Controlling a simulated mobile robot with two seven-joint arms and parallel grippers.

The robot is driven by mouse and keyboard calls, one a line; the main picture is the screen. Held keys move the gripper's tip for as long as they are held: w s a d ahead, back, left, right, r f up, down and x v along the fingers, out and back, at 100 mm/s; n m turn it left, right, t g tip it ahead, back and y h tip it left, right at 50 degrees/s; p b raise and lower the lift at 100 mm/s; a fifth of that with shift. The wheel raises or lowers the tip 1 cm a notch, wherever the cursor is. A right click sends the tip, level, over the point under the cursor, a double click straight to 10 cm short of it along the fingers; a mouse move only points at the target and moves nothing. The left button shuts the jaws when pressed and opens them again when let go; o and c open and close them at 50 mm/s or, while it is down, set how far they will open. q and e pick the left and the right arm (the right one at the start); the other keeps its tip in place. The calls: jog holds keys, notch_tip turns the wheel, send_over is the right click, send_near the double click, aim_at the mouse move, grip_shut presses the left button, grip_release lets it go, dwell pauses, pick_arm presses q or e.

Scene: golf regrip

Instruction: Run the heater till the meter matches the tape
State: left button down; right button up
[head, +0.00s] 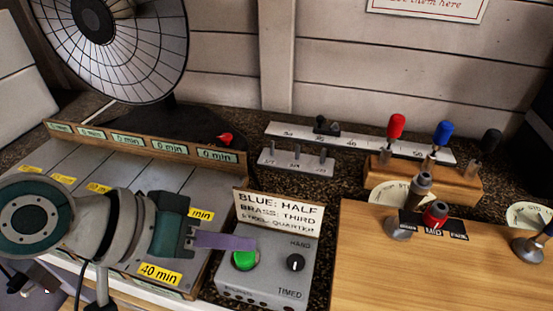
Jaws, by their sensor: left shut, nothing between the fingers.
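My left gripper (226,241) reaches in from the left, shut and empty. Its purple fingers are over the control box (268,270), close to the green button (245,260); I cannot tell whether they touch it. The box has a black knob (295,262) between HAND and TIMED. A round wire-grilled unit (110,45), perhaps the heater, stands at the back left. Several small green meters (217,155) along a wooden strip read 0 min. Yellow tape labels lie on the grey slotted bench; the front one (160,273) reads 40 min, another (201,214) is partly hidden. My right gripper is out of view.
A card (278,213) behind the box reads blue half, brass third, steel quarter. Red, blue and black handled tools stand in a wooden block (425,180). A wooden board (400,280) at right has clear space. A ruler strip (360,141) lies behind.

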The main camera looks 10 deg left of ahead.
aim_at(238, 260)
pick_arm(q)
jog(key=shift+f+b, duration=0.3)
jog(key=shift+f, duration=0.1)
jog(key=shift+f+b, duration=0.45)
jog(key=shift+f, duration=0.1)
dwell(0.5)
dwell(0.4)
jog(key=shift+r+p, duration=0.95)
jog(key=shift+p, duration=0.05)
jog(key=shift+r, duration=0.1)
notch_tip(238, 260, up, 5)
jog(key=p, duration=0.5)
